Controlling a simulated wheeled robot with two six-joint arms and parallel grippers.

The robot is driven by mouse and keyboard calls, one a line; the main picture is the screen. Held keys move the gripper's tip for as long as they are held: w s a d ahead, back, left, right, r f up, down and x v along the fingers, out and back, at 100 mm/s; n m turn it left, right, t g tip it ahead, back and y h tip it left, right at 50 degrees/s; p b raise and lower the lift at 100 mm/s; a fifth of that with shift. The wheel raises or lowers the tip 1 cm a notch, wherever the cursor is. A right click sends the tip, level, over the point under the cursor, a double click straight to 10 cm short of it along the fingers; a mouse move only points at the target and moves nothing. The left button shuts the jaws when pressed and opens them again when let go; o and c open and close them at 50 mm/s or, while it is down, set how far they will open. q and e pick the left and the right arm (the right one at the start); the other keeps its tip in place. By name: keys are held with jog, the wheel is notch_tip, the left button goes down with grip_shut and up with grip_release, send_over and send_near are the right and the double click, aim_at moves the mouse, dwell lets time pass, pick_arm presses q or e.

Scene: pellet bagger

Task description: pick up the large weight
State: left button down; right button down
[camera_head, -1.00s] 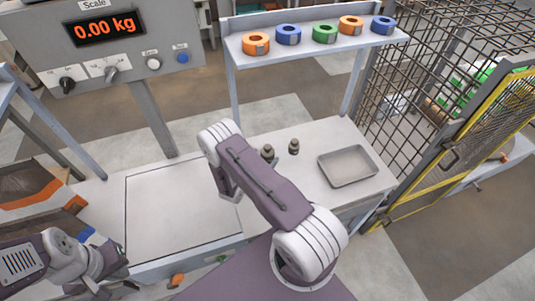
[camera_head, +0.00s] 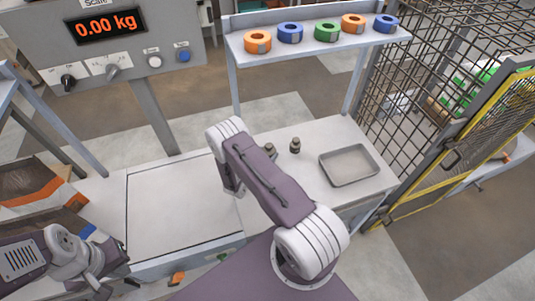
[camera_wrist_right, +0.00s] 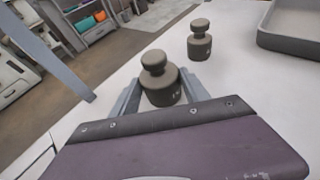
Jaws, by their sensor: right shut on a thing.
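The larger-looking dark metal weight (camera_wrist_right: 160,82), with a knob on top, stands upright between the fingers of my right gripper (camera_wrist_right: 158,92), which is shut on it. In the head view this weight (camera_head: 270,149) is partly hidden behind my right arm, and the right fingers are hidden. I cannot tell whether it is clear of the table. A second, smaller-looking weight (camera_wrist_right: 199,42) stands upright just beyond it; it also shows in the head view (camera_head: 295,146). My left gripper (camera_head: 108,280) is low at the left, and its finger opening is unclear.
A shallow grey tray (camera_head: 349,180) sits right of the weights on the white table. The scale plate (camera_head: 180,212) is bare, and its display (camera_head: 110,26) reads 0.00 kg. A shelf with several tape rolls (camera_head: 327,31) stands behind. A yellow-framed mesh cage (camera_head: 450,150) is at right.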

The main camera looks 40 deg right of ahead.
aim_at(268, 146)
jog(key=shift+w+r, duration=0.1)
jog(key=shift+r, duration=0.55)
notch_tip(268, 146, up, 3)
jog(key=shift+f, duration=0.1)
jog(key=s+d+r, duration=0.4)
jog(key=s+r, duration=0.3)
jog(key=s, duration=0.4)
jog(key=shift+d, duration=0.3)
